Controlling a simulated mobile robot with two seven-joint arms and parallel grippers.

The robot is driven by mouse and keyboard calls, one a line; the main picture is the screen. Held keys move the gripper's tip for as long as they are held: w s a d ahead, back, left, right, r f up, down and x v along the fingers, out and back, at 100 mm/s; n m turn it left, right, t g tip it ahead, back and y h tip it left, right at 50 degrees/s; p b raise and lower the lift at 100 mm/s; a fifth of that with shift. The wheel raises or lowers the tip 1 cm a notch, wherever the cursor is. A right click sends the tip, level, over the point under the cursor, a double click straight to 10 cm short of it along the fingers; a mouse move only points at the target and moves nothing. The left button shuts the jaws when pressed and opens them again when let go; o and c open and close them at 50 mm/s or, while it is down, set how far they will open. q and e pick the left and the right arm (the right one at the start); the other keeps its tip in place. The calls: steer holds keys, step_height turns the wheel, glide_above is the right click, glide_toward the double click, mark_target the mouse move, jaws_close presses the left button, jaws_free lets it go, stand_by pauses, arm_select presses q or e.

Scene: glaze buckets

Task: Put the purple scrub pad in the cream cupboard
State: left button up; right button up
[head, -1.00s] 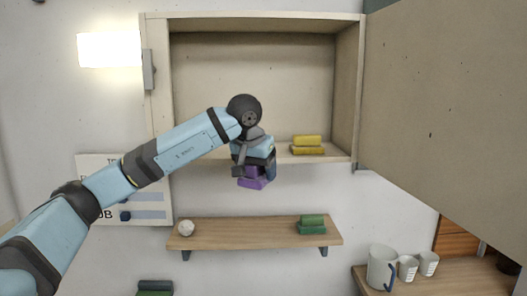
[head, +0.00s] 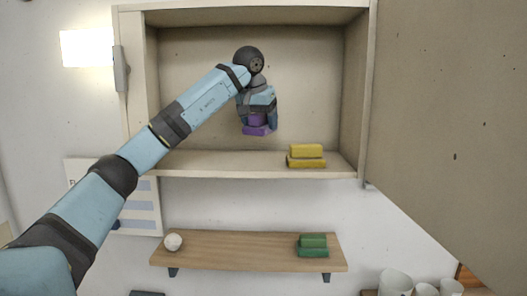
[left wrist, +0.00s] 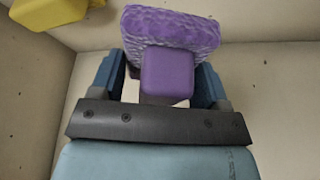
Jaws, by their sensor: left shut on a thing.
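The purple scrub pad (head: 258,130) has a block grip on its back and is held in my left gripper (head: 257,119). The left wrist view shows the pad (left wrist: 172,33) with its grip block between the two blue fingers (left wrist: 168,82). The gripper is shut on it. The cream cupboard (head: 240,165) is open, its door (head: 445,120) swung to the right. In the head view the pad shows in front of the cupboard's interior, above its floor board and left of the yellow scrub pad. My right gripper is not in view.
A yellow scrub pad (head: 306,157) sits on the cupboard floor at the right; the left part of that floor is clear. A wooden shelf (head: 235,250) below holds a white ball (head: 173,242) and a green scrub pad (head: 313,246). White mugs (head: 395,283) stand at lower right.

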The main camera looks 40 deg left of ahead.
mark_target(262, 159)
arm_select(q)
step_height(262, 159, down, 4)
steer(key=shift+a+r, duration=0.15)
steer(key=shift+r, duration=0.05)
step_height(262, 159, down, 4)
steer(key=shift+r+p, duration=0.1)
steer(key=shift+p, duration=0.5)
steer(key=shift+w, duration=0.1)
steer(key=shift+f, duration=0.25)
steer(key=o, duration=1)
